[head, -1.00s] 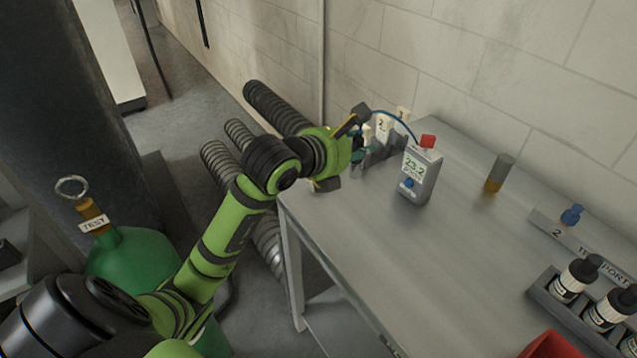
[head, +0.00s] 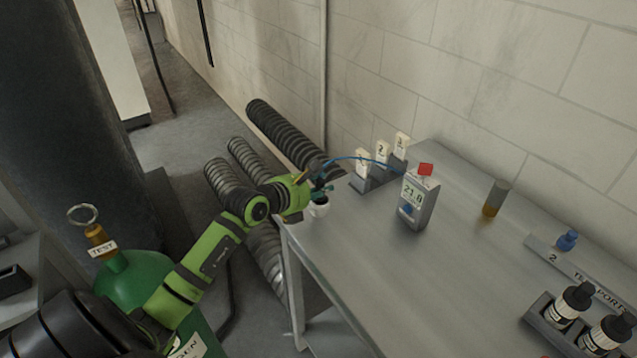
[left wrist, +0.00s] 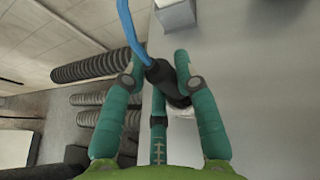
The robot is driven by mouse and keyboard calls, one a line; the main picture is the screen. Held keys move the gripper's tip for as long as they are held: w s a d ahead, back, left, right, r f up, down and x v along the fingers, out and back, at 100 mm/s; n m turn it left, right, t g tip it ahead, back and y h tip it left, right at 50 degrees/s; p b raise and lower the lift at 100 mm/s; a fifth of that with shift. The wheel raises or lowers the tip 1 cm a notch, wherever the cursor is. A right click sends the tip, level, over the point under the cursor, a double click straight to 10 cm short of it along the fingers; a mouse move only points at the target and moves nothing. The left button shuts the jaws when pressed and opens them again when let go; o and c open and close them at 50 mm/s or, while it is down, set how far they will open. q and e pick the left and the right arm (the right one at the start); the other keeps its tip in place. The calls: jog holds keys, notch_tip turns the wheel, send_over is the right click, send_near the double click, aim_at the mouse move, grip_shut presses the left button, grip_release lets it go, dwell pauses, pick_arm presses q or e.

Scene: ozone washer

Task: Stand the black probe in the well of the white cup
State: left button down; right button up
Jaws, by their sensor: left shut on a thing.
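My left gripper (head: 322,190) is at the table's near left corner, directly above the small white cup (head: 319,208). Its teal fingers are shut on the black probe (left wrist: 168,82), which lies between them in the left wrist view. A blue cable (head: 350,159) runs from the probe to the grey meter (head: 417,203); the cable also shows in the left wrist view (left wrist: 128,25). The fingers hide most of the probe in the head view. I cannot tell whether its tip is inside the cup's well. My right gripper is not in view.
A rack with numbered white blocks (head: 382,153) stands behind the cup. An amber vial (head: 495,198) and a rack of dark bottles (head: 570,304) are to the right. The table's middle (head: 390,270) is clear. Ribbed black hoses (head: 285,135) and a green cylinder (head: 135,280) are beside the table.

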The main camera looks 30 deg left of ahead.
pick_arm(q)
jog(key=shift+f, duration=0.2)
jog(key=c, duration=1.2)
grip_release()
jog(key=shift+r, duration=0.2)
jog(key=b+v, duration=0.2)
jog(key=v, duration=1)
jog(key=shift+d, duration=0.1)
